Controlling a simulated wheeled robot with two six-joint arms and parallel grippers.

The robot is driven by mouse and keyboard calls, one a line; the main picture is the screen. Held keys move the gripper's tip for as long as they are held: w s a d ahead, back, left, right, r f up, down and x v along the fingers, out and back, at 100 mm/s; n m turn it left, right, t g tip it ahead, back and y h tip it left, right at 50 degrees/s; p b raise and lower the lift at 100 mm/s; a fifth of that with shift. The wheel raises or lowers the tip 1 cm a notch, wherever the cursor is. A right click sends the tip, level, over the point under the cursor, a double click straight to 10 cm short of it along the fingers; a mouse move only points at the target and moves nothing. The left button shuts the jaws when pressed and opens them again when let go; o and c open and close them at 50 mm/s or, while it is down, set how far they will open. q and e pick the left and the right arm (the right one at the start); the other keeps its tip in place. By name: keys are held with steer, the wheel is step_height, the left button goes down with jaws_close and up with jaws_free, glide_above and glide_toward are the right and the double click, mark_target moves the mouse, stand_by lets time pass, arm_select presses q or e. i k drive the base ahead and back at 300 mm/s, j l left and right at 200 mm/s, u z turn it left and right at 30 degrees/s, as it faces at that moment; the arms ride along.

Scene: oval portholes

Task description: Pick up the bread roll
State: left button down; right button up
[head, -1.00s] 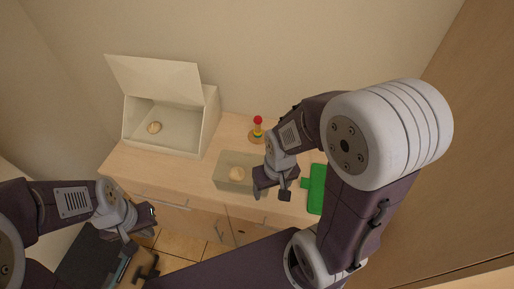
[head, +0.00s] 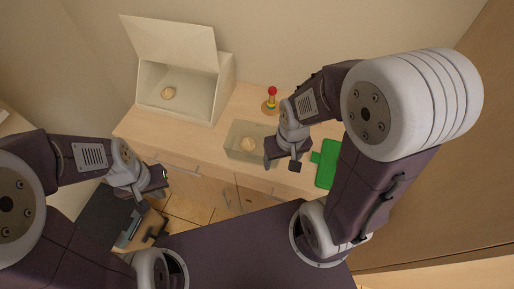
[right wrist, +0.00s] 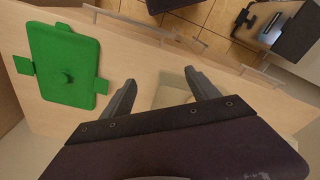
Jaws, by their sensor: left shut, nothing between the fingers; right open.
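A pale round bread roll (head: 248,144) lies in a shallow see-through container (head: 235,152) at the counter's front. A second roll (head: 168,93) lies inside a white box with a raised lid (head: 205,105) at the back left. My right gripper (head: 283,163) is open and empty, just right of the shallow container. In the right wrist view its fingers (right wrist: 160,87) are spread, with part of the container (right wrist: 172,90) showing between and behind them; no roll is visible there. My left gripper (head: 163,182) is shut and empty, in front of the counter at the left.
A green board (head: 328,164) lies right of my right gripper, also in the right wrist view (right wrist: 66,65). A small stacked toy with a red top (head: 271,98) stands behind the container. Drawers with handles line the counter's front. Counter between box and container is clear.

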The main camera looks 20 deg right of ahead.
mark_target(168, 93)
steer(key=i+j+z, duration=0.1)
steer(key=j+z, duration=0.15)
steer(key=z, duration=0.2)
steer(key=j+z, duration=0.3)
steer(key=z, duration=0.15)
steer(key=j+z, duration=0.25)
steer(key=z, duration=0.2)
